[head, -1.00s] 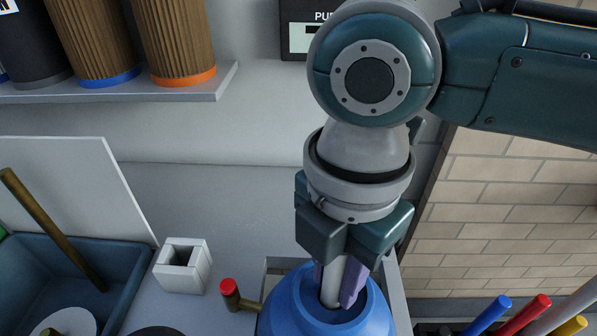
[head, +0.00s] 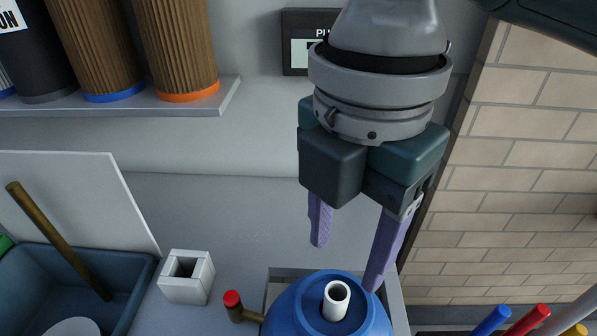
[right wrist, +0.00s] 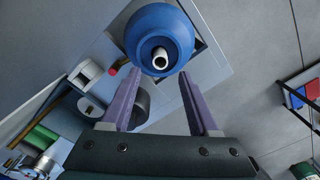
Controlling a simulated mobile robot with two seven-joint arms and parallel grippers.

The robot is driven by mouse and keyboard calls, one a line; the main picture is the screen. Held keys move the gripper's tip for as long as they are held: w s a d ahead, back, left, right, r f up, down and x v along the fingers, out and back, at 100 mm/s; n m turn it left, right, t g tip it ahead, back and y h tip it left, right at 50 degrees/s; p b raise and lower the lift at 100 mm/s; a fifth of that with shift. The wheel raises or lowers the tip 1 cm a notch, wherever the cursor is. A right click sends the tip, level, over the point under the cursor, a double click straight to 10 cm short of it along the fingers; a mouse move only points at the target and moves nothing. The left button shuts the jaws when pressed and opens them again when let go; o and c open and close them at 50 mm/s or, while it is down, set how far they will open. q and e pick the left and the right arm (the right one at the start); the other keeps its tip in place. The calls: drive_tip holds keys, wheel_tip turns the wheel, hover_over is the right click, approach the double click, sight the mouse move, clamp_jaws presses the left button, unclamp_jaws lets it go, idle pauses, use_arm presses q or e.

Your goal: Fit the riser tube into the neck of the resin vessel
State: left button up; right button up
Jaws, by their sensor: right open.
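The blue resin vessel (head: 293,318) stands at the bottom centre of the head view. The white riser tube (head: 336,298) stands in the vessel's neck, with its open top end showing. How deep it sits is hidden. In the right wrist view the tube (right wrist: 160,57) shows inside the round neck of the vessel (right wrist: 150,28). My right gripper (head: 346,262) is open and empty above the vessel, its purple fingers apart and clear of the tube. The fingers also show spread in the right wrist view (right wrist: 157,73). My left gripper is not in view.
A white square holder (head: 186,284) and a red-capped brass fitting (head: 233,299) are left of the vessel. A blue bin (head: 128,284) with a brown rod is farther left. Filter cartridges (head: 183,55) stand on a shelf above. Coloured handles (head: 493,320) are at lower right.

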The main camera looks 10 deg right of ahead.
wheel_tip(320, 180, up, 5)
drive_tip(key=s+a+f+m+t+y, duration=0.2)
drive_tip(key=s+a+f+m+y, duration=0.25)
drive_tip(key=m, duration=0.45)
drive_tip(key=s+d+f+m+h, duration=0.2)
drive_tip(key=s+d+m, duration=0.2)
drive_tip(key=d+m, duration=0.2)
drive_tip(key=s+d+f+m+t+h, duration=0.1)
drive_tip(key=s+d+f+m+h, duration=0.1)
drive_tip(key=d+m, duration=0.4)
drive_tip(key=shift+s+d+f+m+t, duration=0.3)
drive_tip(key=shift+s+d+f+m, duration=0.15)
drive_tip(key=shift+s+d, duration=0.45)
drive_tip(key=shift+p, duration=0.35)
